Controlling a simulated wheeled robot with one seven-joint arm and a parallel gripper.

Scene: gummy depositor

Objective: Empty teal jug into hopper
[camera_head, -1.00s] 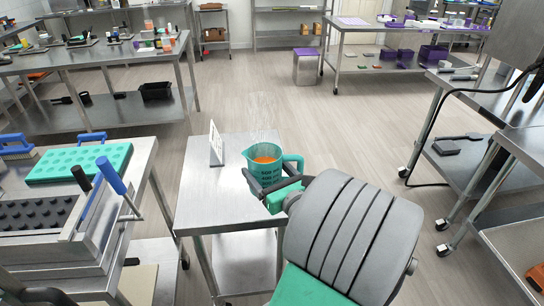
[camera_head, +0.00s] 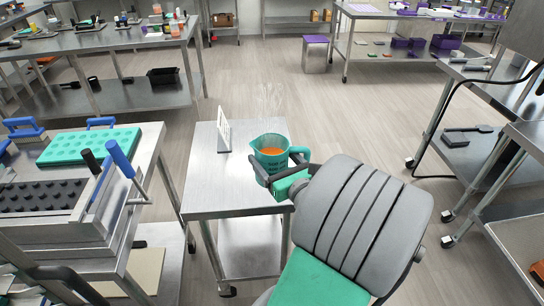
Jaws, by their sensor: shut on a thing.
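The teal jug (camera_head: 268,158) has dark markings on its side and orange liquid inside. Faint steam rises above it. It is upright at the right edge of a small steel table (camera_head: 205,190). My gripper (camera_head: 284,178), with dark fingers and a teal body, is shut on the jug from the front right. I cannot tell whether the jug's base touches the table top. The steel depositor (camera_head: 75,237) on the left has a dark studded plate and blue and black levers. I cannot make out the hopper for certain.
A white sign card (camera_head: 224,130) stands on the small table. A teal mould tray (camera_head: 90,146) lies on the left bench. A shelved steel bench (camera_head: 462,130) stands on the right. The floor (camera_head: 310,100) beyond the small table is clear.

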